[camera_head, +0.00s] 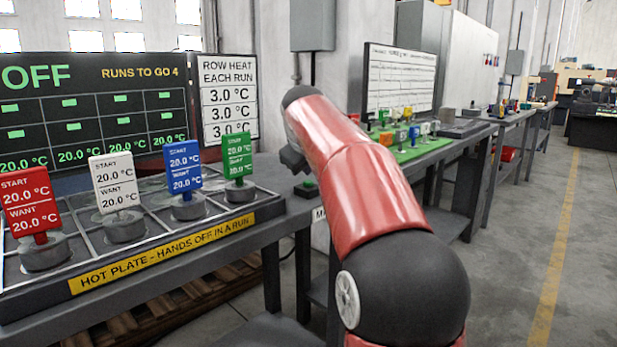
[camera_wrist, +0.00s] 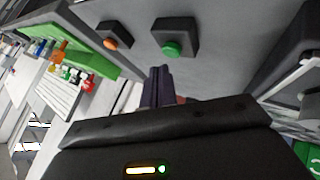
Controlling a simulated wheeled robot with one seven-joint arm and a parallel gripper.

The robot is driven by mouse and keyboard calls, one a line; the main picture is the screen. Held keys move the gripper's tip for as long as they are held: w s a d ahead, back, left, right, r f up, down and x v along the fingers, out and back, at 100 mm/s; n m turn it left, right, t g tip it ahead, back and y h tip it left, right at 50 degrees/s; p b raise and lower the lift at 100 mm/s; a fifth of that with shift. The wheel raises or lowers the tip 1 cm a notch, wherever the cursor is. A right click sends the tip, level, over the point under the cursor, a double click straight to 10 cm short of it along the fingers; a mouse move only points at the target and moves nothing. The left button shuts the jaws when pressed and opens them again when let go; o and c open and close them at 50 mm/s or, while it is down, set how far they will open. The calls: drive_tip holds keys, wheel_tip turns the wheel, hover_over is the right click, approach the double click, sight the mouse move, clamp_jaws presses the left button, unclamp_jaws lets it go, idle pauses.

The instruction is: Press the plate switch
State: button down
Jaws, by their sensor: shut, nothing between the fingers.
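A green push button (camera_head: 308,185) on a dark box sits on the bench just right of the hot plate; I take it as the plate switch. In the wrist view the green button (camera_wrist: 173,48) is ahead of my fingertips and slightly right. My gripper (camera_wrist: 158,75) is shut and empty, its fingers together, apart from the button in the picture. In the head view my red arm reaches over the bench and hides part of it; the fingertips there are hard to make out. The hot plate (camera_head: 160,262) holds several weights with coloured cards. The board (camera_head: 95,110) reads OFF.
An orange button (camera_wrist: 110,43) on a similar dark box stands left of the green one in the wrist view. A green board (camera_wrist: 75,42) with small coloured pieces lies farther left. In the head view, the aisle floor (camera_head: 520,230) at right is clear.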

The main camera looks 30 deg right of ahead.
wheel_tip(320, 180, up, 4)
drive_tip(key=p, duration=0.3)
drive_tip(key=shift+f, duration=0.2)
wheel_tip(320, 180, up, 2)
drive_tip(key=shift+r, duration=0.2)
idle(0.4)
approach(308, 183)
drive_tip(key=w+a+r, duration=0.1)
drive_tip(key=a, duration=0.1)
drive_tip(key=s+a+f+g+y, duration=0.1)
drive_tip(key=s+a+f+y, duration=0.1)
drive_tip(key=s+a+f, duration=0.4)
drive_tip(key=s+a+f+m+y, duration=0.1)
drive_tip(key=s+a+f, duration=0.2)
drive_tip(key=s+f, duration=0.5)
drive_tip(key=s+a+f+m+g+y, duration=0.1)
drive_tip(key=s+a+f+m, duration=0.1)
drive_tip(key=s+f, duration=0.7)
drive_tip(key=s+a, duration=0.1)
drive_tip(key=s, duration=0.5)
drive_tip(key=shift+f+g, duration=0.2)
drive_tip(key=shift+g, duration=0.1)
